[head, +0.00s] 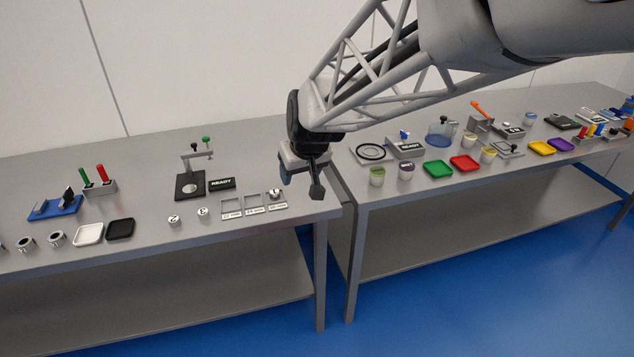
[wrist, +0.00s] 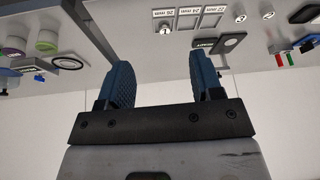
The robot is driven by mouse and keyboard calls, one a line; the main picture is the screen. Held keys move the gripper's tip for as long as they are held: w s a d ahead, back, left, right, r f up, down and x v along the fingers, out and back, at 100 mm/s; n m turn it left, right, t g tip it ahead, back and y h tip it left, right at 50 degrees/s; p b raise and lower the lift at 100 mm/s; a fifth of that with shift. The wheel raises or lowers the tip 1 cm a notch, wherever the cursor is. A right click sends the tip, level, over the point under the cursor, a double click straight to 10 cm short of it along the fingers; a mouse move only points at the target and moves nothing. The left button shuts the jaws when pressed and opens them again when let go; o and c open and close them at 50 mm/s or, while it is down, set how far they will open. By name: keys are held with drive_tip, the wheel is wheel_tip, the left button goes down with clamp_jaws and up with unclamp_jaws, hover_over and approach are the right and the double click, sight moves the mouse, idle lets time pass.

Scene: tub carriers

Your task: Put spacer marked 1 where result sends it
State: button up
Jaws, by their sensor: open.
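A gauge stand (head: 190,186) with a green-topped lever stands behind, next to a display (head: 222,183) reading READY. My gripper (head: 300,182) is open and empty above the bench's right end.
Further left are silver rings (head: 56,239), a white tray (head: 88,234), a black tray (head: 120,229), a rack with green and red plugs (head: 100,187) and a blue fixture (head: 55,207). A gap separates the right bench, crowded with coloured trays (head: 438,169) and cups.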

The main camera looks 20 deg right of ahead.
drive_tip(key=s+d+r+m+g, duration=0.1)
drive_tip(key=s+r, duration=0.1)
drive_tip(key=s, duration=1)
drive_tip(key=s+d+r+m+g+h, duration=0.1)
drive_tip(key=s+d, duration=0.1)
drive_tip(key=s, duration=1.1)
drive_tip(key=shift+s+d+r, duration=0.25)
drive_tip(key=shift+s+r, duration=0.05)
drive_tip(key=shift+r, duration=0.05)
